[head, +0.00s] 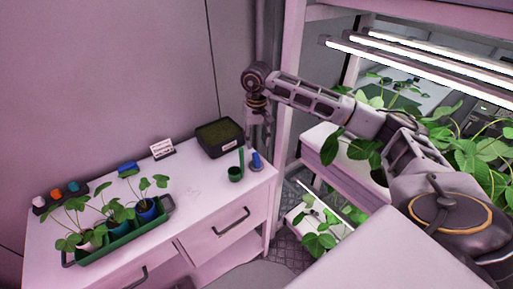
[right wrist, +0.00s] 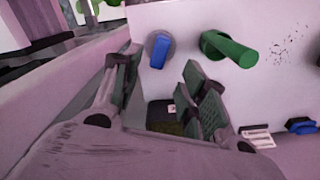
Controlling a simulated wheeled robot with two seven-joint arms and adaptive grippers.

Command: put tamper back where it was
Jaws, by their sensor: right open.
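The tamper seems to be the blue-handled piece with a round grey base; the blue handle (head: 256,160) shows near the back right corner of the white cabinet top. It also shows in the right wrist view (right wrist: 159,52), upright on the white surface. My right gripper (head: 258,143) points down just above and behind it. In the right wrist view the fingers (right wrist: 162,70) are open with nothing between them, and the blue handle lies beyond their tips, apart from them. My left gripper is not in view.
A dark soil tray (head: 220,152), a white card (head: 162,148) and a green planter (head: 120,237) with seedlings share the cabinet top (head: 205,188). Plant racks stand at the right.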

